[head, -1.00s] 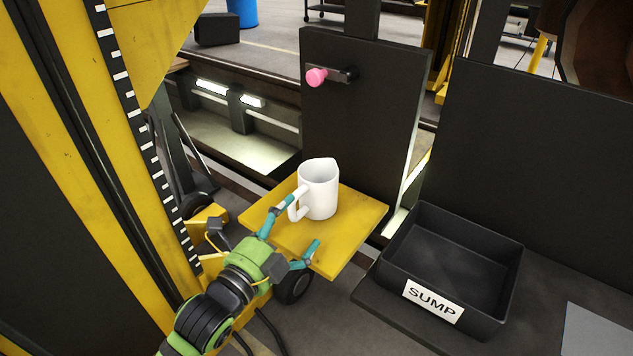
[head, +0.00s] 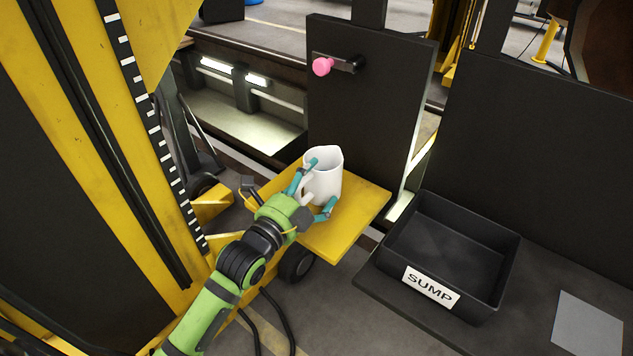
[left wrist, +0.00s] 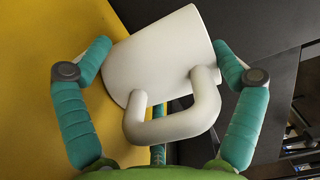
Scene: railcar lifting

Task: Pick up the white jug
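The white jug (head: 326,184) stands upright on a yellow platform (head: 347,226), its handle facing my left gripper. My left gripper (head: 319,188) is at the jug with its teal fingers apart, one at the handle side near the rim and one low at the front right. In the left wrist view the jug (left wrist: 158,62) lies between the spread fingers, with its handle (left wrist: 178,120) toward the palm. The left finger looks close to the jug's side; I cannot tell whether either finger touches. My right gripper is not in view.
A black tray labelled SUMP (head: 430,286) stands on a dark bench to the right. A dark upright panel (head: 367,120) with a pink knob (head: 323,66) rises behind the platform. A yellow column (head: 140,130) stands at the left.

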